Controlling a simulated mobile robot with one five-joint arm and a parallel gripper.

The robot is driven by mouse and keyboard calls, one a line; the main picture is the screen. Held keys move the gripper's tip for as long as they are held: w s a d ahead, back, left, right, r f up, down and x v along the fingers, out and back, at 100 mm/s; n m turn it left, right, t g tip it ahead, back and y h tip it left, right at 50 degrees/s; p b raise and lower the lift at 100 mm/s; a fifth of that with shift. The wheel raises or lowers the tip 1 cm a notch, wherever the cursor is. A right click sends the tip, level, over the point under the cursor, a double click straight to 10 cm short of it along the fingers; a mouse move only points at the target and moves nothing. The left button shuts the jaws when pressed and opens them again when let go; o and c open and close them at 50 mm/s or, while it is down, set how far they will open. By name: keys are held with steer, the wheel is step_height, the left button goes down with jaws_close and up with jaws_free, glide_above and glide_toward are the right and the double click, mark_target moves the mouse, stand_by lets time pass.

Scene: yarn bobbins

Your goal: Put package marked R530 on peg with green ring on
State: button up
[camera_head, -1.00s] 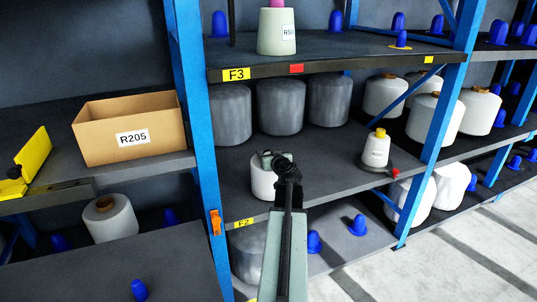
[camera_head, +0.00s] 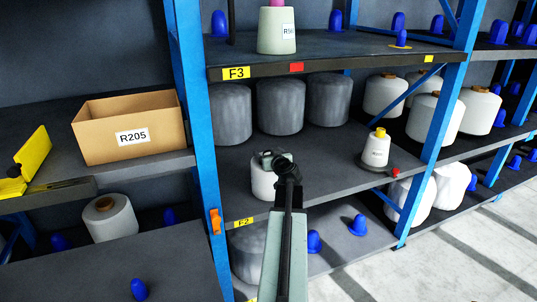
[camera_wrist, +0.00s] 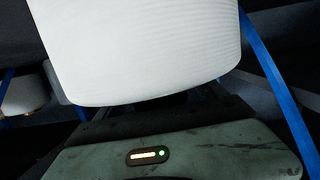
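A white bobbin (camera_head: 262,184) is at the end of my arm, over the middle shelf; no label on it is readable. In the wrist view the white bobbin (camera_wrist: 150,50) fills the top, close in front of my gripper's body. My gripper (camera_head: 274,160) overlaps its top in the head view. Its fingers are hidden, so I cannot tell whether it grips the bobbin. No peg with a green ring is seen.
A small cone with a yellow top (camera_head: 376,149) stands on the middle shelf by a red knob. Grey bobbins (camera_head: 280,107) stand behind. A cardboard box marked R205 (camera_head: 131,145) is at left. A blue post (camera_head: 197,120) and blue pegs (camera_head: 357,225) are nearby.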

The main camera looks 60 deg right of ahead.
steer(key=p+v, duration=0.1)
steer(key=v, duration=0.7)
steer(key=shift+p, duration=0.35)
steer(key=shift+w, duration=0.1)
